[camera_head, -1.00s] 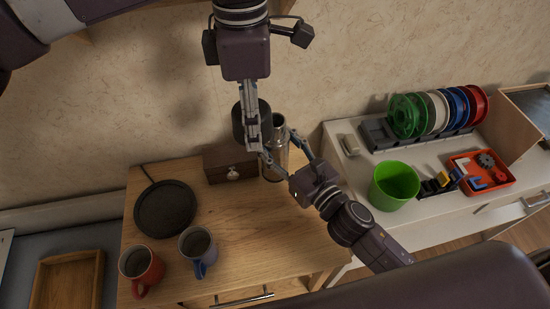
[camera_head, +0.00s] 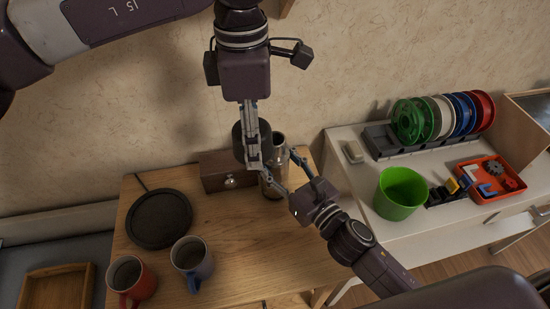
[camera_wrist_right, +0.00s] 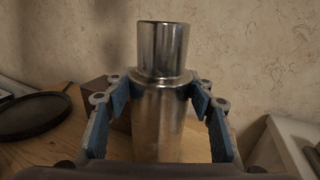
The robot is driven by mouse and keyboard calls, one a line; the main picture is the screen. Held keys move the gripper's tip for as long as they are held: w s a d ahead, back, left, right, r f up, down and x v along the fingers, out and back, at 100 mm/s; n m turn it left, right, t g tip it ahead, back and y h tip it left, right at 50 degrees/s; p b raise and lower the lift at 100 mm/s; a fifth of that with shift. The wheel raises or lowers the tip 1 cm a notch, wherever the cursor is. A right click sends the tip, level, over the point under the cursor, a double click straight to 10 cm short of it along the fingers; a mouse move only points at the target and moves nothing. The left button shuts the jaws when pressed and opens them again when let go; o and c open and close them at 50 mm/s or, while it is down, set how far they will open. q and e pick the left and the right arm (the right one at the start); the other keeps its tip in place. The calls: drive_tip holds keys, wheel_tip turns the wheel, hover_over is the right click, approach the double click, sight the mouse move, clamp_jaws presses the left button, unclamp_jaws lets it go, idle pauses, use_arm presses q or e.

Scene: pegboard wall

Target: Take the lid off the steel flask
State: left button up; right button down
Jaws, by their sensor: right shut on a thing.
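The steel flask (camera_head: 275,183) stands upright on the wooden cabinet top, its bare shiny neck showing without a lid. In the right wrist view the flask (camera_wrist_right: 160,110) is between the blue finger pads, below the neck. My right gripper (camera_head: 277,184) is shut on the flask body. My left gripper (camera_head: 253,162) comes down from above and is shut on a dark cylindrical lid (camera_head: 265,138), held in the air at the flask's upper left. The lid is partly hidden by the fingers.
A wooden box (camera_head: 216,172) stands just left of the flask. A dark round plate (camera_head: 160,219), a red mug (camera_head: 130,280) and a blue mug (camera_head: 192,262) are on the same top. A green cup (camera_head: 400,194) and an orange tray (camera_head: 508,188) are on the white counter.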

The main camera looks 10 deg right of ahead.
drive_tip(key=c, duration=1.4)
unclamp_jaws()
drive_tip(key=shift+f, duration=0.15)
drive_tip(key=o, duration=0.5)
drive_tip(key=shift+r, duration=0.25)
drive_tip(key=shift+s+d+f, duration=0.1)
drive_tip(key=shift+s+f, duration=0.05)
drive_tip(key=shift+s, duration=0.1)
drive_tip(key=shift+b+v, duration=1.4)
drive_tip(key=shift+v, duration=4.35)
